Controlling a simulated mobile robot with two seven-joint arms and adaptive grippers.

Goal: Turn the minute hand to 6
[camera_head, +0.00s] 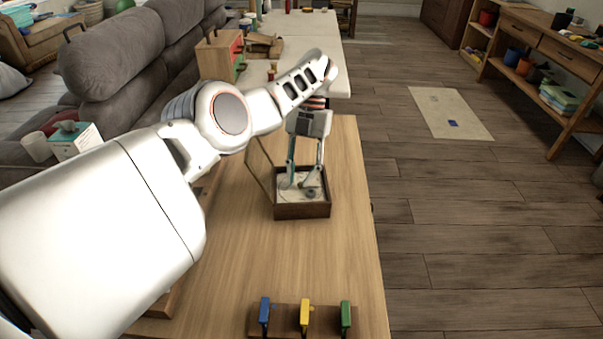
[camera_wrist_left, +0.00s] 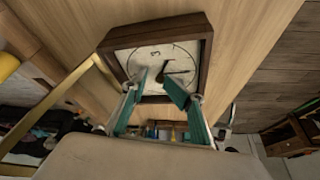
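The clock is a dark-framed wooden box (camera_head: 302,211) lying face up on the table, with a pale dial. Its frame (camera_wrist_left: 205,38) and dial (camera_wrist_left: 130,58) also show in the left wrist view, with a numeral like a 3 near the top. Thin dark hands (camera_wrist_left: 180,72) show near the dial's middle, partly hidden by a finger; I cannot tell which is the minute hand. A framed door (camera_head: 259,168) stands open at the box's left. My right gripper is out of view.
Blue (camera_head: 265,312), yellow (camera_head: 305,314) and green (camera_head: 346,315) upright pieces stand on a wooden base at the table's near edge. A grey sofa (camera_head: 115,65) is left of the table. Bare tabletop (camera_head: 345,240) lies around the clock's front and right.

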